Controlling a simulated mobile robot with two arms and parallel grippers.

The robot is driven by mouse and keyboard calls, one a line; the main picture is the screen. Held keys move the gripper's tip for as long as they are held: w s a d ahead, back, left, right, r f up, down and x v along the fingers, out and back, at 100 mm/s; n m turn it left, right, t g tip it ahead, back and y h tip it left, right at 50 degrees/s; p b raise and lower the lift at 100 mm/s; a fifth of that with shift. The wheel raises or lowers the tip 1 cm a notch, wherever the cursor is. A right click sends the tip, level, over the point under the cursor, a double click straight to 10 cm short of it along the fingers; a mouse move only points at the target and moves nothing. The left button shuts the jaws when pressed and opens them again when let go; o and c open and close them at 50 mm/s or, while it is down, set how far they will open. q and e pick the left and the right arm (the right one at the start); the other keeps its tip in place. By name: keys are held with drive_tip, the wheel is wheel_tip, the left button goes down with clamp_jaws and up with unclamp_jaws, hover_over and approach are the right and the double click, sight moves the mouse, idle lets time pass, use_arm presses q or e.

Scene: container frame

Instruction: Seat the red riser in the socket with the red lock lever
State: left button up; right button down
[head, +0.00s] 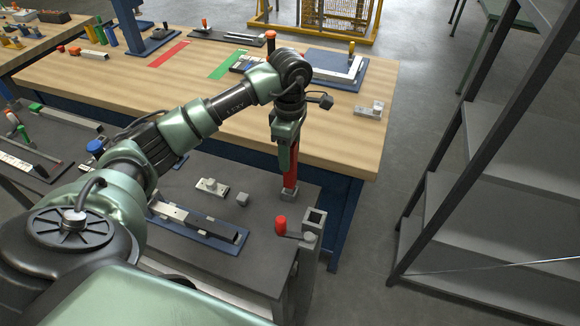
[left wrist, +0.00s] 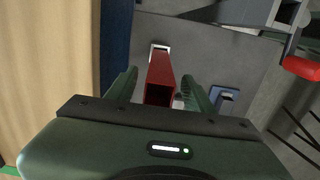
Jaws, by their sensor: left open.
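The red riser (head: 290,172) stands upright, its foot at a small pale holder (head: 289,194) on the dark bench. My left gripper (head: 287,140) points down over its upper part. In the left wrist view, the hollow red riser (left wrist: 160,75) is between the two spread green fingers, with a gap at least on the right side. The grey square socket (head: 315,217) is at the bench's front right corner, its opening facing up and empty. Its lock lever has a red knob (head: 281,225), also visible in the left wrist view (left wrist: 301,68). My right gripper is out of view.
A small grey block (head: 242,199) and a pale plate with a knob (head: 210,187) lie left of the riser. A blue-based rail fixture (head: 200,228) is in front of them. A wooden table (head: 335,140) stands behind; a grey shelf rack (head: 480,180) is at right.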

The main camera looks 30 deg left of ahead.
sight(290, 173)
use_arm(q)
drive_tip(key=shift+w+f, duration=0.15)
drive_tip(key=shift+f, duration=1.3)
clamp_jaws()
drive_tip(key=shift+r, duration=0.15)
